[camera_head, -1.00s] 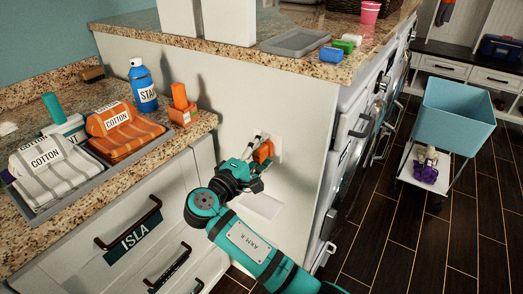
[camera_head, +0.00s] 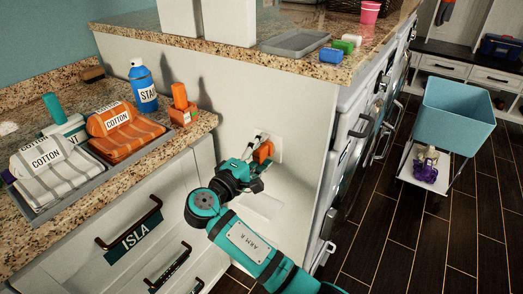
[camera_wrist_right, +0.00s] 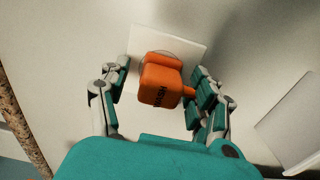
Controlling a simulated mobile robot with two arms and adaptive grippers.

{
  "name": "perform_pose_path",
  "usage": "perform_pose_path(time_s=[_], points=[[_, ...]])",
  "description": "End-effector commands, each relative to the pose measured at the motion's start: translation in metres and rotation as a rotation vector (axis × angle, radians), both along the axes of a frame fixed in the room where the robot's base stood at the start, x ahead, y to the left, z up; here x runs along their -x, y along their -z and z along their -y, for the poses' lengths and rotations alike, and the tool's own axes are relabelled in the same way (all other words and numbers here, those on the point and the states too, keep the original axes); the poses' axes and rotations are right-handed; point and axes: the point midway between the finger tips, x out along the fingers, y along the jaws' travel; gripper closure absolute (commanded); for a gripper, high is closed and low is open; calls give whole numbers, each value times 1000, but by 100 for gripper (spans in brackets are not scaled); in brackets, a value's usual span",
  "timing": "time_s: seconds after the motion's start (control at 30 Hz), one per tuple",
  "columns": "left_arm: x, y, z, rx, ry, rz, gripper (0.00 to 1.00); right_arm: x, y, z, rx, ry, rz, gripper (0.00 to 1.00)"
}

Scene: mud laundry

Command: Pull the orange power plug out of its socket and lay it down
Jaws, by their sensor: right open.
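The orange power plug (camera_head: 264,151) sits at the white socket plate (camera_head: 277,147) on the side panel of the island. In the right wrist view the plug (camera_wrist_right: 161,80) is in front of the socket plate (camera_wrist_right: 190,48), with dark lettering on its face. My right gripper (camera_head: 255,163) is at the plug. In the right wrist view its fingers (camera_wrist_right: 160,88) are open, one on each side of the plug, with a clear gap on the left and a smaller one near the plug's right side. My left gripper is out of view.
A white plate or box (camera_head: 262,205) is on the panel below the socket. The left counter holds a grey tray (camera_head: 72,193) with folded towels, a blue spray can (camera_head: 143,88) and an orange-capped bottle (camera_head: 181,103). A teal bin (camera_head: 455,113) stands on a cart at right.

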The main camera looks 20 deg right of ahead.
Motion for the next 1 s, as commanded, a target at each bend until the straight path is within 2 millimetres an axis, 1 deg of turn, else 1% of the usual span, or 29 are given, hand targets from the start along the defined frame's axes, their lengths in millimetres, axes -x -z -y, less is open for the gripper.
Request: perform_pose_path(time_s=[0.23, 0.7, 0.73, 1.0], points=[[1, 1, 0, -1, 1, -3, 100, 0, 0, 0, 0, 0, 0, 37], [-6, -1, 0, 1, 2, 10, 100, 0, 0, 0, 0, 0, 0, 98], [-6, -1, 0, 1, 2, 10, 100, 0, 0, 0, 0, 0, 0, 100], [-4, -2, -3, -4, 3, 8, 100, 2, 0, -3, 0, -1, 0, 100]])
